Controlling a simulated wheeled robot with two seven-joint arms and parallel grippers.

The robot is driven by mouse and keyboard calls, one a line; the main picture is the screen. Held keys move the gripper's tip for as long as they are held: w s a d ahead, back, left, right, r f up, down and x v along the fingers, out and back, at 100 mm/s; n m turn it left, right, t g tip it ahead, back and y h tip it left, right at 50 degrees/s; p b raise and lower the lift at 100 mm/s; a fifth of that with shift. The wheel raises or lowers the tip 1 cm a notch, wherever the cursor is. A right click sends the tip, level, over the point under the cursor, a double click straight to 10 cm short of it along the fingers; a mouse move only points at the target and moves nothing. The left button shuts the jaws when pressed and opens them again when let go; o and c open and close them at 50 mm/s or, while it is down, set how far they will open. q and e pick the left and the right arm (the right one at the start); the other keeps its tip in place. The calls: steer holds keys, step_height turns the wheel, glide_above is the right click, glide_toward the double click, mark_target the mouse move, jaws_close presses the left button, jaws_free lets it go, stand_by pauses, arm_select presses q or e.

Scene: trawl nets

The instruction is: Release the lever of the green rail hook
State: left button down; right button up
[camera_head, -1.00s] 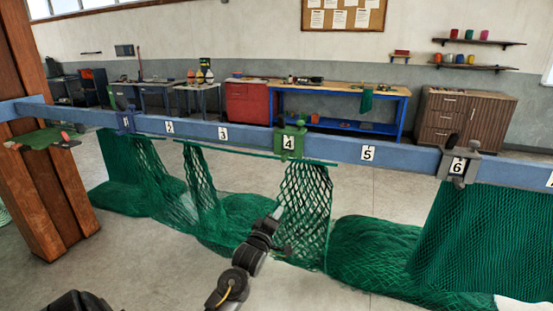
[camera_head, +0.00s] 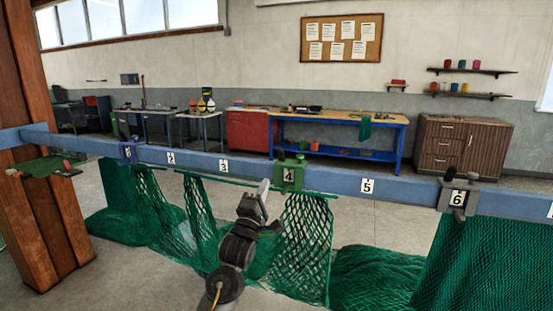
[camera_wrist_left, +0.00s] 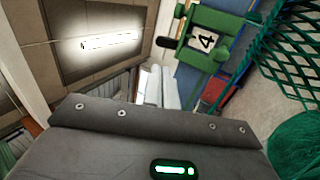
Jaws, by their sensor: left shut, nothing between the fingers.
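The green rail hook (camera_head: 289,178) sits on the blue rail (camera_head: 330,180) at the number 4 plate, with green net hanging below it. In the left wrist view the green hook (camera_wrist_left: 207,28) is at the upper right, tilted by the camera's angle. A short dark handle (camera_wrist_left: 165,43) sticks out from its left side; it looks like the lever. My left gripper (camera_head: 264,187) is just left of and slightly below the hook, fingers pointing up. Its pale fingers (camera_wrist_left: 158,86) are together and empty, apart from the handle in the wrist view. My right gripper is out of view.
Green net (camera_head: 305,235) hangs close to the right of my left wrist and piles on the floor. A grey hook (camera_head: 458,196) holds net at number 6, and a blue hook (camera_head: 127,152) is at number 1. A wooden post (camera_head: 45,160) stands left.

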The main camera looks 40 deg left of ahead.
mark_target(280, 152)
arm_select(q)
steer(key=p+x, duration=0.3)
steer(key=x, duration=0.8)
steer(key=shift+s+p, duration=0.1)
steer(key=shift+p, duration=0.3)
steer(key=shift+w+a+r, duration=0.15)
steer(key=shift+w+a, duration=0.05)
steer(key=shift+w, duration=0.25)
